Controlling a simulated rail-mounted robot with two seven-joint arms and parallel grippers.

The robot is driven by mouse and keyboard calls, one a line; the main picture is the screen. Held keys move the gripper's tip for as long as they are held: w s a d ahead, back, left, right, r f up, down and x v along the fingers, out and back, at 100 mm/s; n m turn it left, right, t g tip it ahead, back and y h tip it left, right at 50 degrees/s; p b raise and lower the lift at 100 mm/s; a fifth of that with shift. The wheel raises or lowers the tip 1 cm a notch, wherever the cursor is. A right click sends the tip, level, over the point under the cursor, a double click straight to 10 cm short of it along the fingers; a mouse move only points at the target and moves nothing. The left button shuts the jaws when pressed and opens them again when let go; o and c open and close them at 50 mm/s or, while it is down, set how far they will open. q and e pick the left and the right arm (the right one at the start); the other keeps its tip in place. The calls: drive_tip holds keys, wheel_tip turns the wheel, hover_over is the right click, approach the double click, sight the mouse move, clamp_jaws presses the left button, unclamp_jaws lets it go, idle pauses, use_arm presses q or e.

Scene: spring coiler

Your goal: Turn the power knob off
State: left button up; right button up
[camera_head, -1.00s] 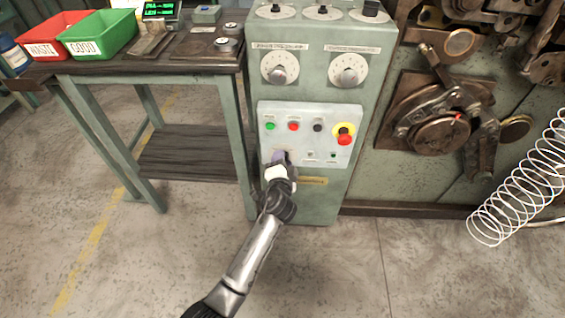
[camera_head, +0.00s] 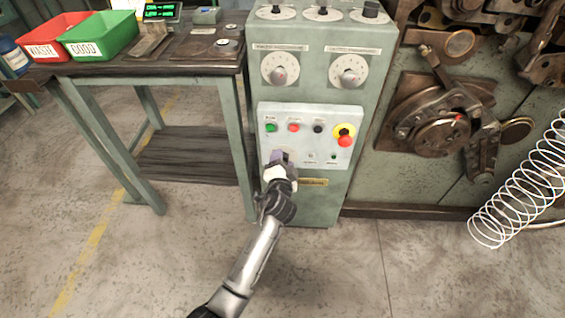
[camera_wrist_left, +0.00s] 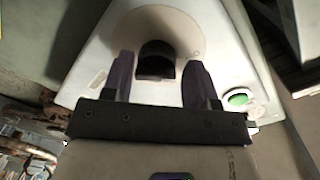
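The power knob (camera_wrist_left: 156,60) is a dark knob on a round pale plate, seen in the left wrist view. It sits between the two fingers of my left gripper (camera_wrist_left: 158,75), with a visible gap on each side. The fingers are open around it. In the head view my left gripper (camera_head: 279,158) is at the lower left of the white control panel (camera_head: 328,115) and hides the knob there. My right gripper is not in view.
The panel carries a green button (camera_head: 271,127), a red button (camera_head: 294,127), a black knob (camera_head: 318,128) and a red emergency button (camera_head: 344,140) on yellow. A bench (camera_head: 190,68) with bins stands left. A wire spring (camera_head: 505,205) hangs right.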

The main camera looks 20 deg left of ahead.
use_arm(q)
drive_tip(key=shift+o, duration=0.8)
drive_tip(key=shift+f, duration=0.15)
drive_tip(key=p+v, duration=0.4)
drive_tip(key=v, duration=0.9)
drive_tip(key=shift+s+p, duration=0.3)
drive_tip(key=shift+s, duration=0.1)
drive_tip(key=shift+d, duration=0.1)
